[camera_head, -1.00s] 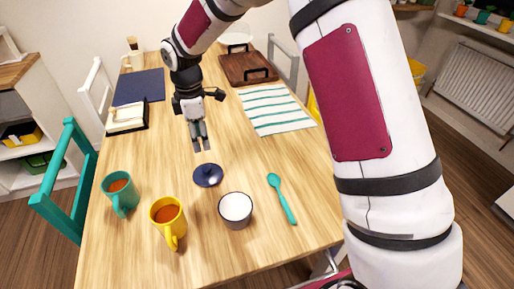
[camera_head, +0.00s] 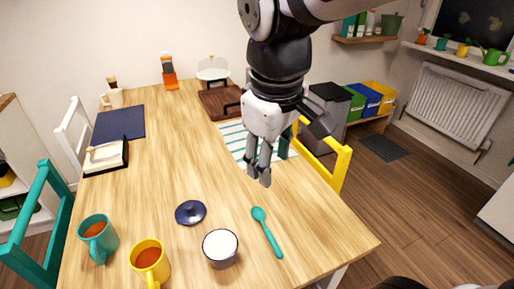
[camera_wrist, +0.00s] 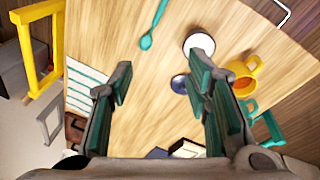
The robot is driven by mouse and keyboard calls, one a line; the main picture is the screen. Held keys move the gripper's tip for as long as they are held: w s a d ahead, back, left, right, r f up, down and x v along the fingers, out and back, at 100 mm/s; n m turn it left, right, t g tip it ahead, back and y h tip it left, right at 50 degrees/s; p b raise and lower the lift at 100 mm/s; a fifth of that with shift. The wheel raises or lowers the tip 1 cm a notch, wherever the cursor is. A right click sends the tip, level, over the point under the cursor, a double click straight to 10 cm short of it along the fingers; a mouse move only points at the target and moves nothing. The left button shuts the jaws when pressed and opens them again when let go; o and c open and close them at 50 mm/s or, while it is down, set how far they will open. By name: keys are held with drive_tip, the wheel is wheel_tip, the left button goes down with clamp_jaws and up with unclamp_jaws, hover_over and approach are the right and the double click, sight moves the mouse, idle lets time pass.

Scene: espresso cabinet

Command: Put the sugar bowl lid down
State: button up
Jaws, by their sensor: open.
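The dark blue sugar bowl lid (camera_head: 190,212) lies on the wooden table with its knob up. It also shows in the wrist view (camera_wrist: 179,84), partly behind a finger. The white-topped sugar bowl (camera_head: 220,248) stands just right of and nearer than the lid; it also shows in the wrist view (camera_wrist: 199,43). My gripper (camera_head: 258,178) is open and empty, above the table to the right of and beyond the lid. In the wrist view its two teal-padded fingers (camera_wrist: 160,95) are spread apart with bare table between them.
A teal spoon (camera_head: 267,232) lies right of the bowl. A yellow mug (camera_head: 150,262) and a teal mug (camera_head: 98,238) stand to the left. A striped cloth (camera_head: 232,140) lies behind my gripper. The middle of the table is clear.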

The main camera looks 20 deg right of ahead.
drive_tip(key=s+d+f+m+t+y, duration=0.1)
drive_tip(key=s+m, duration=0.4)
drive_tip(key=s, duration=0.6)
drive_tip(key=shift+d+f, duration=0.3)
drive_tip(key=shift+d, duration=0.1)
drive_tip(key=shift+s, duration=0.1)
wheel_tip(320, 180, up, 6)
drive_tip(key=t+p, duration=0.1)
drive_tip(key=p, duration=0.3)
drive_tip(key=shift+p, duration=0.35)
